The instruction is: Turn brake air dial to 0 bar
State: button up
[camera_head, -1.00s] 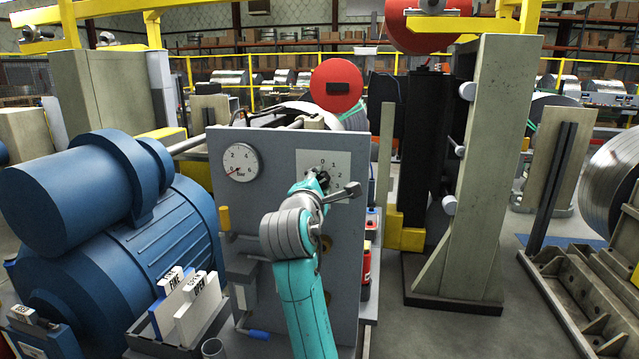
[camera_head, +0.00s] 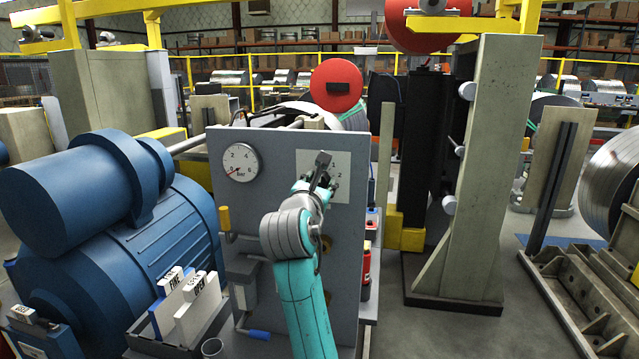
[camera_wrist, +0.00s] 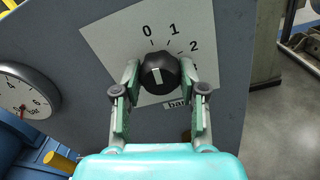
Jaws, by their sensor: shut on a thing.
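The brake air dial is a black round knob (camera_wrist: 160,73) on a pale plate (camera_wrist: 106,48) marked 0, 1, 2 and further along, with "bar" below. In the wrist view its white mark points up, slightly left, roughly toward the 0. My gripper (camera_wrist: 160,80) has one finger on each side of the knob and is shut on it. In the head view my gripper (camera_head: 318,182) is in front of the plate (camera_head: 341,160) and hides most of the dial.
A round bar gauge (camera_head: 240,162) with a red needle at its lower left is on the same grey panel (camera_head: 270,200). A yellow handle (camera_head: 225,217) sticks out below it. A blue motor (camera_head: 120,240) stands left, and a box with "FINE" and "OPEN" tags (camera_head: 198,300) stands lower left.

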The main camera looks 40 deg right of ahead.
jog(key=shift+f+n, duration=0.1)
jog(key=shift+n, duration=0.4)
jog(key=o, duration=1.1)
jog(key=shift+a, duration=0.1)
jog(key=v, duration=1.2)
